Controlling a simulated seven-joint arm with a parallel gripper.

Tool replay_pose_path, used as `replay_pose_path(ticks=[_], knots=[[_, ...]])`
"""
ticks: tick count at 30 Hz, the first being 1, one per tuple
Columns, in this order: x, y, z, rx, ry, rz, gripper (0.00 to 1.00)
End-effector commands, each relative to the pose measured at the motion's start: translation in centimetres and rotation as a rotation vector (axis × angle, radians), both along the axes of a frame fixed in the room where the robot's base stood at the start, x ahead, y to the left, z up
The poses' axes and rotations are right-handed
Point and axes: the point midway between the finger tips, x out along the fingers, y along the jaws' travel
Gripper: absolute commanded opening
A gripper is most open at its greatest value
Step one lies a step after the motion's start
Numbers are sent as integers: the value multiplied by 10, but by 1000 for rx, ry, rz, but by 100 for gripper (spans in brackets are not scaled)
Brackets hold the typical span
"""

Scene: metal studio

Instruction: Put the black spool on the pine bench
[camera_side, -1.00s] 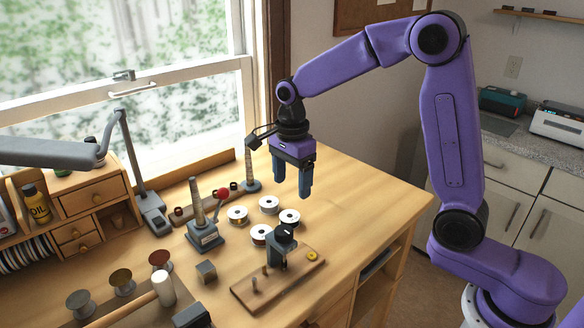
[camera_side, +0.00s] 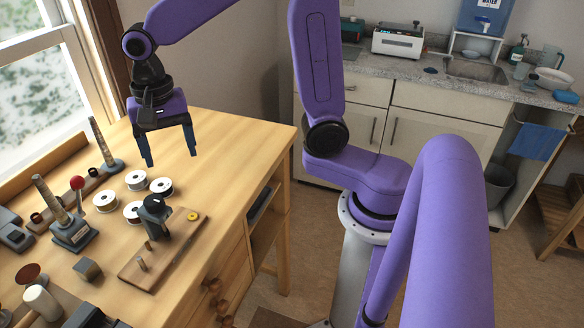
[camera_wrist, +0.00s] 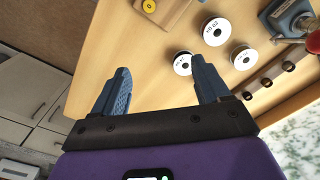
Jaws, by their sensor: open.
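The pine bench (camera_side: 225,150) is the light wooden worktop with drawers below. Several white-rimmed spools stand in a cluster on it. The one nearest the right edge has a dark winding and looks like the black spool (camera_side: 161,188); it also appears in the wrist view (camera_wrist: 183,63), beside a fingertip. My gripper (camera_side: 168,160) is above the worktop, just behind and above the cluster in the side view. Its two blue fingers are apart with nothing between them, and the wrist view shows bare wood between the fingertips (camera_wrist: 164,80). One finger hides part of the cluster there.
A wooden board (camera_side: 165,258) with pegs, a dark upright fixture (camera_side: 155,215) and a yellow disc (camera_side: 193,215) lies in front of the spools. A grey stand with a cone and red ball (camera_side: 73,232) is left. The worktop's back right is clear.

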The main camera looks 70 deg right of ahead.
Motion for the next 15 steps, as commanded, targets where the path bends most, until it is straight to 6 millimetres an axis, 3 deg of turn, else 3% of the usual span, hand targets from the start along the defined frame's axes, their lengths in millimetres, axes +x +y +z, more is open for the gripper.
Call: replay_pose_path(ticks=[15], knots=[[-127,-20,-14,-1,-15,1046,75]])
